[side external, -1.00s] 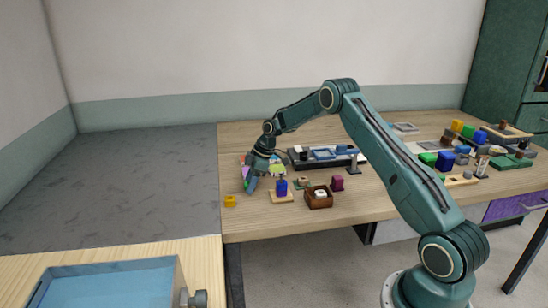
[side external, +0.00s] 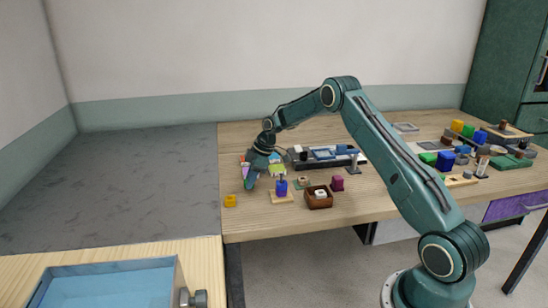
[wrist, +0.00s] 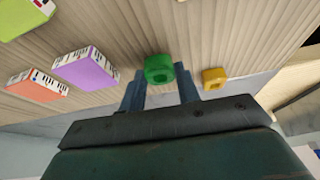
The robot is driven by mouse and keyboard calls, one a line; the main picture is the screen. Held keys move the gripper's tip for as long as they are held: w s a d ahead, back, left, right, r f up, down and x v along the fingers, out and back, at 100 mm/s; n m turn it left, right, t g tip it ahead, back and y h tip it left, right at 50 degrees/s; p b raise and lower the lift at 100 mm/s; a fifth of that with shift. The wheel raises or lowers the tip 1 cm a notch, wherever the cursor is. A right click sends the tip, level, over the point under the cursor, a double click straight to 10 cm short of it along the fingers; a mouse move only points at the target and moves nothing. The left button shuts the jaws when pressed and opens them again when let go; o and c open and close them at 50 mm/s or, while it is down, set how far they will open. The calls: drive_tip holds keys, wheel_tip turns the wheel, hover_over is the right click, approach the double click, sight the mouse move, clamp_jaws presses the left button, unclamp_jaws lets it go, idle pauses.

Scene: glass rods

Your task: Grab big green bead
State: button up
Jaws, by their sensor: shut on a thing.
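The big green bead (wrist: 159,69) shows in the wrist view between the tips of my gripper's two fingers. My gripper (wrist: 160,80) is shut on it. I cannot tell whether the bead touches the table.
A yellow bead (wrist: 214,77) lies just right of the green one, near the table edge; it also shows in the side view (side external: 230,201). Purple (wrist: 86,69), orange (wrist: 35,87) and green boxes lie to the left. A blue piece on a stand (side external: 282,188) and a brown box (side external: 318,198) stand right of my gripper.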

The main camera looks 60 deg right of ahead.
wheel_tip(320, 180, up, 19)
idle(0.6)
